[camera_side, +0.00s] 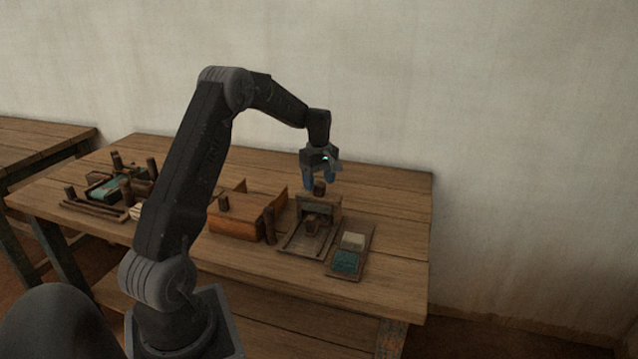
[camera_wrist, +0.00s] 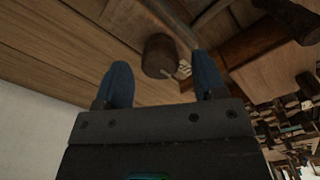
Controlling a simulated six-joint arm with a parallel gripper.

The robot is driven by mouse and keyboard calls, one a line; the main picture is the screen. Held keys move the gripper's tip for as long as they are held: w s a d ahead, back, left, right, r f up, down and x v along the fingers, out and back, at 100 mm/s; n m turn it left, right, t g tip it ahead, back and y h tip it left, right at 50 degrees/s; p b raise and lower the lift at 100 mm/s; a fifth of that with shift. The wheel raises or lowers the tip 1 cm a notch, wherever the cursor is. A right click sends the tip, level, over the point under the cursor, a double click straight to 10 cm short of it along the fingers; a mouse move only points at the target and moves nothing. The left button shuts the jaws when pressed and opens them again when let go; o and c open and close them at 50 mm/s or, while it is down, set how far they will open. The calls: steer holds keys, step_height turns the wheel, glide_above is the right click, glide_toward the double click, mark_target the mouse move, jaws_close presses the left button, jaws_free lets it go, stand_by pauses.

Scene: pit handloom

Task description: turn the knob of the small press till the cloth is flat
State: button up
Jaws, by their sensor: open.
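The small press (camera_side: 331,211) is a dark wooden frame on a base near the right end of the table. Its knob (camera_side: 319,188) is a dark brown cylinder on top of the frame. My gripper (camera_side: 319,182) points down just above the knob, with its blue fingers apart. In the wrist view the knob (camera_wrist: 158,57) shows between the tips of my open gripper (camera_wrist: 163,62), with a pale mark on its edge. I cannot tell whether the fingers touch it. I cannot make out a cloth under the press.
A tray (camera_side: 333,275) with a cream and a teal folded piece lies right of the press. An orange-brown wooden box (camera_side: 232,221) stands left of it. A small loom-like frame with teal cloth (camera_side: 102,188) is farther left. The table's right end (camera_side: 405,225) is clear.

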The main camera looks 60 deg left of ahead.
steer(key=shift+f, duration=0.55)
steer(key=c, duration=0.9)
steer(key=m, duration=0.6)
steer(key=shift+r+m, duration=0.1)
steer(key=shift+m, duration=0.2)
steer(key=m, duration=0.5)
steer(key=shift+m, duration=0.4)
